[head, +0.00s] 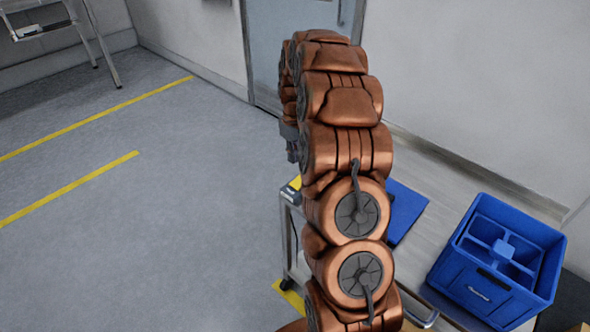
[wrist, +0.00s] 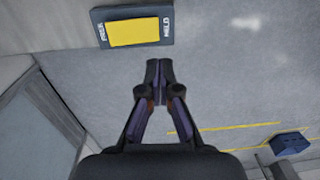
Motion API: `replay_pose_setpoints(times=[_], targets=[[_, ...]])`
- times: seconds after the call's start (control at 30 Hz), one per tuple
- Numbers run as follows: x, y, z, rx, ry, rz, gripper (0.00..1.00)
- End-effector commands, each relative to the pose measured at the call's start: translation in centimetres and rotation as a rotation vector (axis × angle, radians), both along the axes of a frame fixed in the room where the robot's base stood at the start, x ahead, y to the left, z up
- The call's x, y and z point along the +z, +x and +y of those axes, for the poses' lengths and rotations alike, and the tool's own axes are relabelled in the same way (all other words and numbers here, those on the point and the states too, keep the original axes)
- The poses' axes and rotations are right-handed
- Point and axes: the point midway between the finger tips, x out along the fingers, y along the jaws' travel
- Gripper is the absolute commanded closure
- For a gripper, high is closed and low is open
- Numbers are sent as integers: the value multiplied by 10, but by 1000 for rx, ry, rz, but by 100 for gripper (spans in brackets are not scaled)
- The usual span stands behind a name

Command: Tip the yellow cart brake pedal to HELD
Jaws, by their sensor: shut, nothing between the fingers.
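The yellow brake pedal (wrist: 132,32) shows at the top of the wrist view, set in a dark plate (wrist: 165,13) marked FREE at its left end and HELD at its right. Which way the pedal is tipped I cannot tell. In the head view a small yellow piece that looks like the pedal (head: 296,183) shows at the cart's left edge, partly behind my arm. My gripper (wrist: 158,65) is shut and empty, its tips just below the plate's lower edge in the wrist view and apart from the pedal in the picture. The height gap is unclear.
The cart's grey top (head: 437,218) carries a flat blue piece (head: 405,212) and stands against the wall. A blue divided crate (head: 475,287) is at the right. Open floor with yellow lines (head: 70,187) lies left. A metal stand (head: 100,45) is at the far left.

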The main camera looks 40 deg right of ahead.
Motion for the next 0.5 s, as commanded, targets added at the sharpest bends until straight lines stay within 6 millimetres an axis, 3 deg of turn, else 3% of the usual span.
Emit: replay_pose_setpoints(times=[0.3, 0.5], targets=[[43, -1, 5, 0, 1, 1, 100], [51, -2, 6, 0, 1, 2, 100]])
